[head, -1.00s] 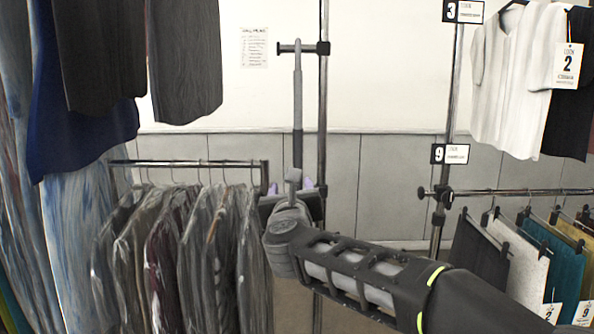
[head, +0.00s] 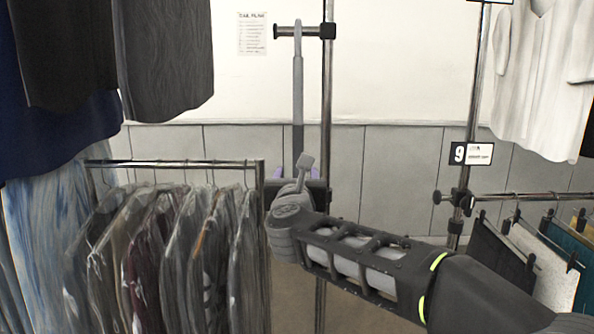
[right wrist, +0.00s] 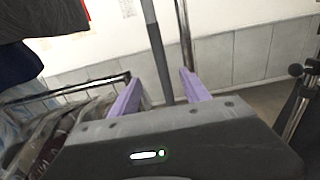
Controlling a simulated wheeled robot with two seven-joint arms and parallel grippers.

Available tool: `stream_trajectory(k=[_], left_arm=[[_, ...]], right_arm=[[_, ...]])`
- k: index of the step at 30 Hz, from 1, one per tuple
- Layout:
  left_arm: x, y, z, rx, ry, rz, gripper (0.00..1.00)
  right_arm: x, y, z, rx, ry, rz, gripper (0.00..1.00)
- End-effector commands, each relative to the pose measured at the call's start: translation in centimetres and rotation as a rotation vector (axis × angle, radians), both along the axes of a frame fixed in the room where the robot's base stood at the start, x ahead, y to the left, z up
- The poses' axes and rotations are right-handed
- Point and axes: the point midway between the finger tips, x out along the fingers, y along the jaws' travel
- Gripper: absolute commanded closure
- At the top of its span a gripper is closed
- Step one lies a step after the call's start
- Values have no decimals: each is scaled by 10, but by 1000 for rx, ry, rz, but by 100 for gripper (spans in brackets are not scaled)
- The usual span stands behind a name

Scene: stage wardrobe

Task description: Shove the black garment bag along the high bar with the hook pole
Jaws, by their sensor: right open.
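The hook pole (head: 298,95) hangs upright from a short arm on a dark metal post, its hook at the top. My right gripper (head: 294,174) is open at the pole's lower part. In the right wrist view the grey pole (right wrist: 158,50) stands between the spread purple fingers (right wrist: 160,92), which look apart from it. Two long dark pieces hang at the upper left, a black one (head: 70,50) and a dark grey one (head: 165,55). Their tops and the high bar are out of frame, so I cannot tell which is the garment bag. My left gripper is not in view.
A low rail (head: 180,162) with several clothes in clear covers stands left of my right arm. A rack post (head: 465,130) with a tag 9 and a rail of hangers is on the right. A white shirt (head: 540,80) hangs above it. A paper list (head: 253,33) is on the wall.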

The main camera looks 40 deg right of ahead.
Motion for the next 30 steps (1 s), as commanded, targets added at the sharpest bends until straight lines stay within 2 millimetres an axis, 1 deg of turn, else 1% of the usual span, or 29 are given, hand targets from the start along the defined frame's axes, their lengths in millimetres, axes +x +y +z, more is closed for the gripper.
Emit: stream_trajectory(k=[5,11,26,30], left_arm=[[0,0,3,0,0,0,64],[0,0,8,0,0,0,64],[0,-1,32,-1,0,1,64],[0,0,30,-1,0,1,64]], right_arm=[[6,-4,1,1,1,-1,45],[20,-15,1,1,1,-1,45],[71,-54,2,0,3,-1,45],[85,-65,-1,-1,1,-2,45]])
